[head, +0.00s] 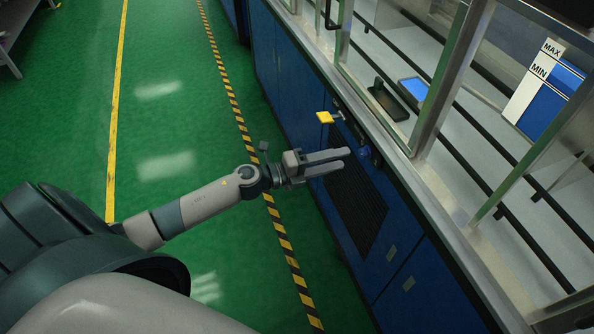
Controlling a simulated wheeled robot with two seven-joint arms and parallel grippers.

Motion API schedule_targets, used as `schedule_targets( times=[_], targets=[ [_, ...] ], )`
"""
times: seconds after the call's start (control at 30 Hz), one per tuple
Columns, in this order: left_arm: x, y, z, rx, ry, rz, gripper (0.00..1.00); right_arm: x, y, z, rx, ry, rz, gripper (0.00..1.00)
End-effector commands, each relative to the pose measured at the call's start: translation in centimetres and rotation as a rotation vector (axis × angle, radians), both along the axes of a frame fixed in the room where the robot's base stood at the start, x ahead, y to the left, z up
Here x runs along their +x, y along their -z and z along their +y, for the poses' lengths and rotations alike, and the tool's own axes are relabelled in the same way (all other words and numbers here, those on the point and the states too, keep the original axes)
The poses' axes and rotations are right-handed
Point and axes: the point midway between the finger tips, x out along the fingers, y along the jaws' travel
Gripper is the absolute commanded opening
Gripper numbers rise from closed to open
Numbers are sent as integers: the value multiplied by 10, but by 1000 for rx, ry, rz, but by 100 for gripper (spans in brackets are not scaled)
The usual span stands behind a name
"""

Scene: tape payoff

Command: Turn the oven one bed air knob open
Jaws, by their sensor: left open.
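My left gripper (343,159) reaches in from the left, its two fingers apart and pointing at the front of the blue cabinet (405,290). A small blue knob (364,153) sits on the cabinet's dark upper strip, just beyond the fingertips. I cannot tell whether the fingers touch it, and nothing shows held between them. No label is readable, so I cannot tell which of these is the bed air knob. My right gripper is not in view.
A dark louvred grille (355,205) is below the knob. A metal ledge (420,205) and framed glass panels run above the cabinet. A MAX/MIN level sign (541,88) stands behind the glass. The green floor (165,120) to the left is clear, with a striped line along the cabinet.

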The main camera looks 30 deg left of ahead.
Motion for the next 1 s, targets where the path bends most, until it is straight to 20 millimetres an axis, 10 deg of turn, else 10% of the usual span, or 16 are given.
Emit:
schedule_targets(
  times=[0.3,1.0],
  targets=[
    [-48,1,36,3,1,2,43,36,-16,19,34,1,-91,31],
    [-89,-6,69,0,1,0,43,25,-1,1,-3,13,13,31]
  ],
)
